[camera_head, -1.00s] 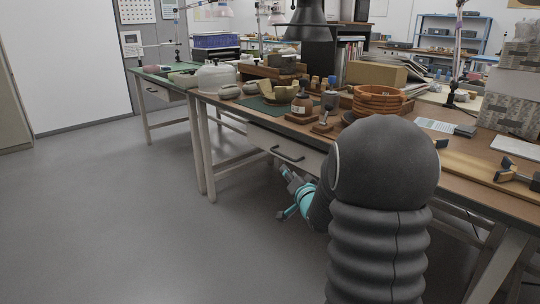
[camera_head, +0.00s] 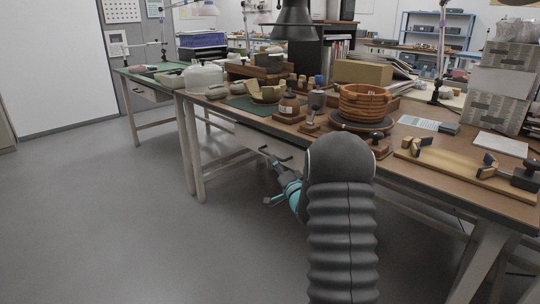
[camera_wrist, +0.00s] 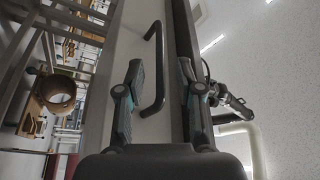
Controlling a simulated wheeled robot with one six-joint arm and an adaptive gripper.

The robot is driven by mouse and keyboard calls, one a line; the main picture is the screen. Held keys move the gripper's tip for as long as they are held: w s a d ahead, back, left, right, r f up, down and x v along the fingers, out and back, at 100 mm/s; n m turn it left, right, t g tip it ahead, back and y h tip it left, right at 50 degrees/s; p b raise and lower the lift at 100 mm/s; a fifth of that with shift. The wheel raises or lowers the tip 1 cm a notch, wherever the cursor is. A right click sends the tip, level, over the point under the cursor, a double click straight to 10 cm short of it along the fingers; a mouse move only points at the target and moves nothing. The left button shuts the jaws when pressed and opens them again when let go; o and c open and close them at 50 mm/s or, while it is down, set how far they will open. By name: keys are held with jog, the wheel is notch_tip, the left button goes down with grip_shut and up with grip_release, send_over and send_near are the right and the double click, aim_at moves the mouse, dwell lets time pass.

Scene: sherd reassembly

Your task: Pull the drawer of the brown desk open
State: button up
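The brown desk (camera_head: 408,174) runs from the middle to the right in the head view. Its pale drawer front (camera_head: 251,139) is under the top, with a black bar handle (camera_head: 284,157). The drawer looks closed. My gripper (camera_head: 272,162) is at the handle, partly hidden by my arm. In the wrist view my gripper (camera_wrist: 160,68) is open, with one finger on each side of the handle (camera_wrist: 157,65). I see no clear contact.
Desk legs (camera_head: 192,150) stand left of the drawer. On the desk top are a brown ringed pot (camera_head: 362,103), a wooden board with clamps (camera_head: 455,165) and a cardboard box (camera_head: 362,72). The grey floor (camera_head: 120,215) in front is clear.

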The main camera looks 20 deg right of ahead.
jog(key=shift+x, duration=2.75)
grip_shut()
